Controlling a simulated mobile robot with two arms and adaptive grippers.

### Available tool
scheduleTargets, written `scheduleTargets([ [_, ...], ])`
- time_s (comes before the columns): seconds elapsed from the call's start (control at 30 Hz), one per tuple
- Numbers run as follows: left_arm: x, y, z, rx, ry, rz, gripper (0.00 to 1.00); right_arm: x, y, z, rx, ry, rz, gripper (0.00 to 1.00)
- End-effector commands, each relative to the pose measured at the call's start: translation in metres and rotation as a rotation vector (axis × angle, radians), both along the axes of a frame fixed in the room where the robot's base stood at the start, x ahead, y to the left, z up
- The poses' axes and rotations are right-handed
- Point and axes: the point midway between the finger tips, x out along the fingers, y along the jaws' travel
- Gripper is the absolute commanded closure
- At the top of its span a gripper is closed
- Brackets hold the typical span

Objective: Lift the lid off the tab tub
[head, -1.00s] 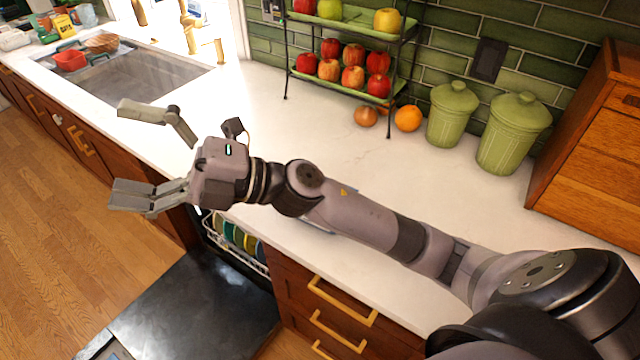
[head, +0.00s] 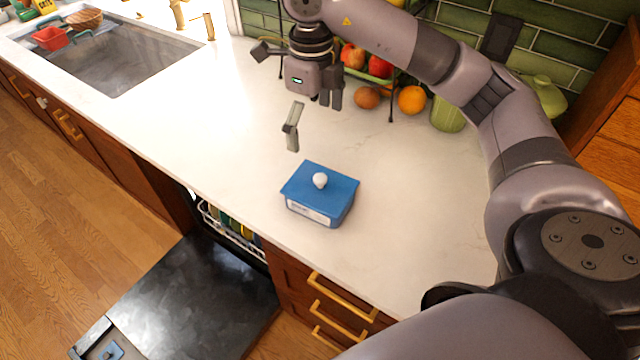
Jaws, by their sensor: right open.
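The tab tub (head: 308,211) is a blue box with a pale label on its front, standing on the white counter near the front edge. Its flat blue lid (head: 340,188) is seated on top and has a round white knob (head: 320,180) in the middle. My right gripper (head: 293,128) points down above the counter, behind and slightly left of the tub in the picture. My left gripper is not in view.
An open dishwasher door (head: 190,295) lies below the counter at left. An onion (head: 367,97), an orange (head: 412,99), an apple rack and green canisters (head: 447,115) stand along the back wall. A sink (head: 125,55) is at far left. The counter left of the tub is clear.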

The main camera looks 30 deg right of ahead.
Motion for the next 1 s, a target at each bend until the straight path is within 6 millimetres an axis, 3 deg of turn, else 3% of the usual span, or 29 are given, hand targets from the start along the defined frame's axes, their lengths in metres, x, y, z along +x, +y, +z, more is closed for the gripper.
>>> scheduleTargets([
  [0.4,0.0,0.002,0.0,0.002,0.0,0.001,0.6,-0.001,0.002,-0.075,0.006,0.005,0.003,0.0],
  [0.77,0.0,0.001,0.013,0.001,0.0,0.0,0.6,0.001,0.001,-0.106,0.004,0.005,0.003,0.0],
  [1.0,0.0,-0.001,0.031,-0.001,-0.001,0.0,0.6,0.004,0.002,-0.142,0.005,0.004,0.002,0.0],
])
